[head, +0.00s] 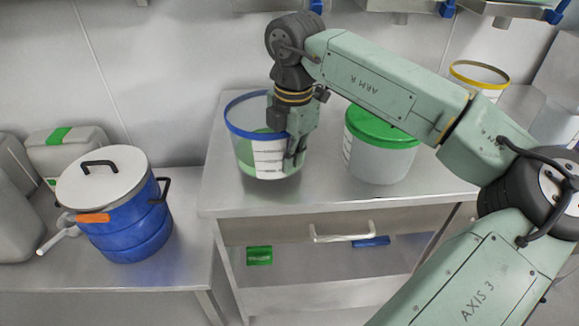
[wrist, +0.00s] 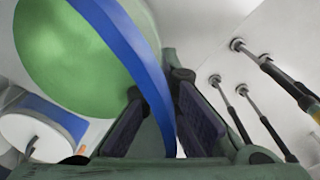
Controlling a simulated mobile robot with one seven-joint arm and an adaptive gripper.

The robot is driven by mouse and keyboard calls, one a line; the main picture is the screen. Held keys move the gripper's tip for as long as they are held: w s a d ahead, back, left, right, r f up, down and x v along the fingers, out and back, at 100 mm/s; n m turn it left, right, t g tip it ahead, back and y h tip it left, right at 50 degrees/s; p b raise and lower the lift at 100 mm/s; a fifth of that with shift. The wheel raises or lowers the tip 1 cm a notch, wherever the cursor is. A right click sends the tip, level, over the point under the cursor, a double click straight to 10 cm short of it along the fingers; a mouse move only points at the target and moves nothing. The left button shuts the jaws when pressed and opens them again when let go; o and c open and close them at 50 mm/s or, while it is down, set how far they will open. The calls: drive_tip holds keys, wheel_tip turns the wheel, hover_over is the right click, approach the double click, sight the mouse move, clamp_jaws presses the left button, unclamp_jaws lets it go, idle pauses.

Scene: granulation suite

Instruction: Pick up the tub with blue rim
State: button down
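The tub with the blue rim (head: 233,129) stands upright on the metal worktop, a clear tub with a white label and something green inside. In the wrist view its blue rim (wrist: 133,48) crosses the picture, with the green (wrist: 62,60) to its left. My gripper (head: 293,160) points down at the tub's right side in the head view. In the wrist view the fingers of my gripper (wrist: 160,100) are apart, one on each side of the rim, with gaps beside it. My gripper hides part of the tub's right side.
A tub with a green lid (head: 382,128) stands close to the right of my gripper. A yellow-rimmed tub (head: 480,74) is behind my arm. A blue vessel with a white lid (head: 125,215) stands on the lower bench at left. A handle (head: 342,233) shows below the worktop edge.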

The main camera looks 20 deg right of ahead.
drive_tip(key=s+d+r+b, duration=0.1)
drive_tip(key=s+b, duration=0.3)
drive_tip(key=s, duration=1.2)
drive_tip(key=shift+r, duration=0.45)
drive_tip(key=shift+d, duration=0.1)
